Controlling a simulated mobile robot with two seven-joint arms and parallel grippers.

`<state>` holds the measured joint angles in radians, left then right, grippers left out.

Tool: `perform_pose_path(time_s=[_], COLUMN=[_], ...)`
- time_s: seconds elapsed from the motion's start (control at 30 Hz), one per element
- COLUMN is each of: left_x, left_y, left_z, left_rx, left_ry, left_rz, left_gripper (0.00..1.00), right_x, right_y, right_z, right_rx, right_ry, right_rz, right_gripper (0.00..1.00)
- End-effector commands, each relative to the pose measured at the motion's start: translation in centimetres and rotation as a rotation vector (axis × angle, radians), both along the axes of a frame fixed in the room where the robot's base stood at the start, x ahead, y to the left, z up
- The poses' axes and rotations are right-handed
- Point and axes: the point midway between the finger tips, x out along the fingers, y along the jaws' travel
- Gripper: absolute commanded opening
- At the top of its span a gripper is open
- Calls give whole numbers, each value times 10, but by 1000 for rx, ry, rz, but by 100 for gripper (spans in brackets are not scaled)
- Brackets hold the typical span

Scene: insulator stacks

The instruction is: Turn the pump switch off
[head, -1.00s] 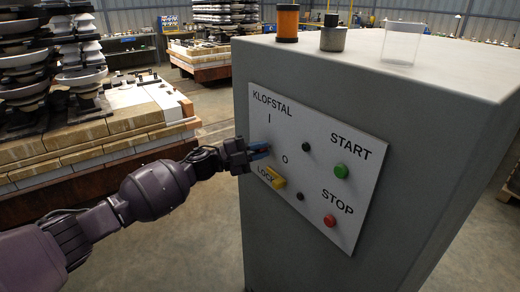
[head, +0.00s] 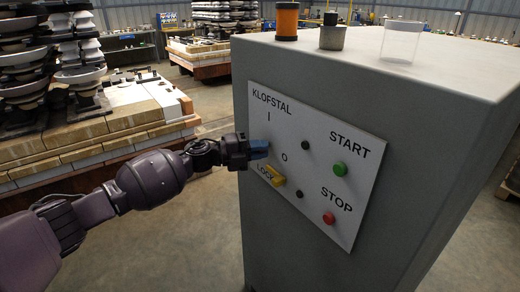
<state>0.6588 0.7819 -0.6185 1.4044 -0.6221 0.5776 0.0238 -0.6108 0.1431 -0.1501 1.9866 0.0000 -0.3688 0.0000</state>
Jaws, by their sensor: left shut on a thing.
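The grey cabinet (head: 300,222) carries a white panel (head: 318,205) marked KLOFSTAL, with I and O marks, a green START button (head: 340,168) and a red STOP button (head: 329,218). My left gripper (head: 260,149) is at the panel's left part, between the I and O marks, shut on the pump switch. The switch is hidden by the blue fingertips, so I cannot tell its exact angle. A yellow lock piece (head: 274,175) sits just below, by the word LOCK. My right gripper is not in view.
On the cabinet top stand an orange cylinder (head: 287,20), a grey metal piece (head: 332,34) and a clear cup (head: 401,41). Insulator stacks (head: 25,75) stand on a pallet (head: 95,150) at left. The floor between pallet and cabinet is clear.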

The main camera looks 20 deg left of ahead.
Motion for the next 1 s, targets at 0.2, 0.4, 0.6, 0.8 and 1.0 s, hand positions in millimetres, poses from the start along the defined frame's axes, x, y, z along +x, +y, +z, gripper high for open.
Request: perform_pose_path(time_s=[0.2, 0.4, 0.6, 0.8, 1.0], left_x=[-1, 0, 0, -7, -25], left_y=[-1, -1, 0, 14, 45], left_z=[-1, -1, 0, -1, -2], left_rx=[-1, -1, -1, -2, 0], left_ry=[2, 3, 3, 3, 4], left_rz=[-2, -1, 0, 2, 1], left_gripper=[18, 38, 38, 38, 38], right_x=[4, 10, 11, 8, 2], right_y=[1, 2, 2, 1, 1], right_z=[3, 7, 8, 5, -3], right_rx=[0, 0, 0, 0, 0], right_ry=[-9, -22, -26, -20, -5], right_rz=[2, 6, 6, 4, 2], right_gripper=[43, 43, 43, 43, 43])
